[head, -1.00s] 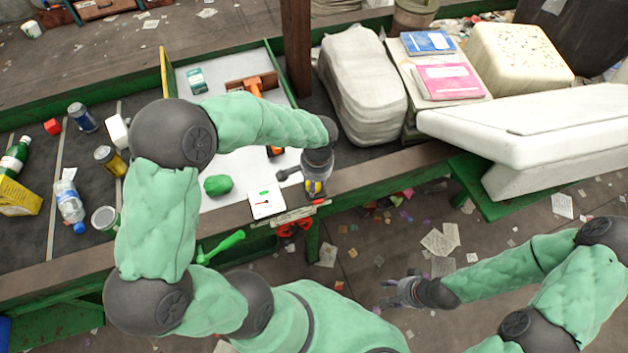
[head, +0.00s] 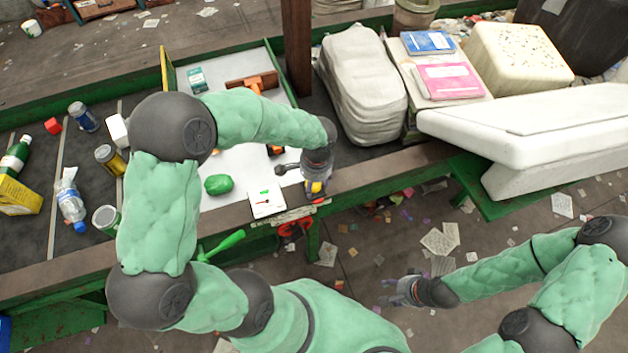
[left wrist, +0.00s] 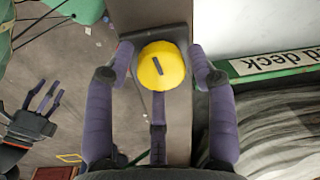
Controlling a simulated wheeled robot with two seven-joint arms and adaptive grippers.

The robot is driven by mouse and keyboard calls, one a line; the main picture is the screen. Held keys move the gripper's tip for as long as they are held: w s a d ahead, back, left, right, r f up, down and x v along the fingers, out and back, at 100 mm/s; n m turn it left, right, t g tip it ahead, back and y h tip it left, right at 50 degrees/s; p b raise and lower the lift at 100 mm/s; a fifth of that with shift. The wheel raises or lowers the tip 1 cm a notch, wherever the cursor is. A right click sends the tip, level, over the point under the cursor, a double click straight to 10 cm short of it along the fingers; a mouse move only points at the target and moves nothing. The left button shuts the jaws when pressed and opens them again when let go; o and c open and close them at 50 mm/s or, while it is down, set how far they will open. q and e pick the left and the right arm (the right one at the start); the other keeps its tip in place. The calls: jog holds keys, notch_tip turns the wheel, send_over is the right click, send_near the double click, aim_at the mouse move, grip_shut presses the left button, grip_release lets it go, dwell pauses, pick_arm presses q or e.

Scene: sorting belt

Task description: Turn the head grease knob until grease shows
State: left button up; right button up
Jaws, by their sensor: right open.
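The yellow knob (left wrist: 162,65), round with a dark slot on top, sits on a dark square plate (left wrist: 183,33) in the left wrist view. In the head view a bit of yellow (head: 316,187) shows among my left gripper's fingers. My left gripper (head: 316,190) is over the conveyor's front edge, pointing down. Its purple fingers (left wrist: 162,60) stand on both sides of the knob, a third below it; I cannot tell whether they press on it. No grease is visible. My right gripper (head: 398,292) is open and empty above the floor, well right of the knob.
A white card (head: 266,203) with red and green marks lies left of the left gripper. A green lump (head: 218,184) lies on the white sorting surface. A green-handled tool (head: 222,245) is at the front edge. Wrapped bales (head: 362,85) stand right of the post.

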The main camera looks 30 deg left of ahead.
aim_at(316, 185)
dwell(0.3)
pick_arm(q)
notch_tip(316, 185, up, 12)
jog(key=shift+s+d, duration=0.15)
jog(key=shift+d, duration=0.3)
dwell(0.6)
